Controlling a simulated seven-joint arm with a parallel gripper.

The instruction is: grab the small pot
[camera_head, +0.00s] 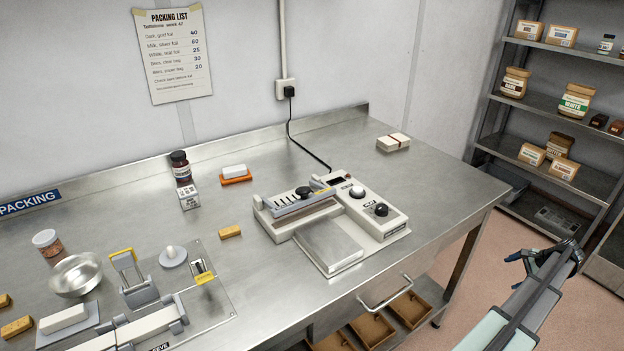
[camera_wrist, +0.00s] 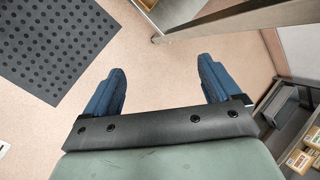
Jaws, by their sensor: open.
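I cannot tell for sure which thing is the small pot. One candidate is a dark jar with a black lid (camera_head: 180,166) at the back of the steel bench, behind a small white label block (camera_head: 188,197). Another is a clear jar with a white lid and brown contents (camera_head: 50,247) at the left. A shiny metal bowl (camera_head: 76,274) stands in front of it. My gripper (camera_head: 545,254) is beyond the bench's right end, far from all of these. In the wrist view my gripper (camera_wrist: 162,68) is open, with two blue fingers apart and only floor between them.
A grey-white machine (camera_head: 368,225) with a cable stands mid-bench. A clamp fixture (camera_head: 150,290) fills the front left. An orange block with a white top (camera_head: 235,175) lies at the back. Shelves (camera_head: 540,103) stand at the right. In the wrist view, a dark mat (camera_wrist: 55,45) lies on the floor.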

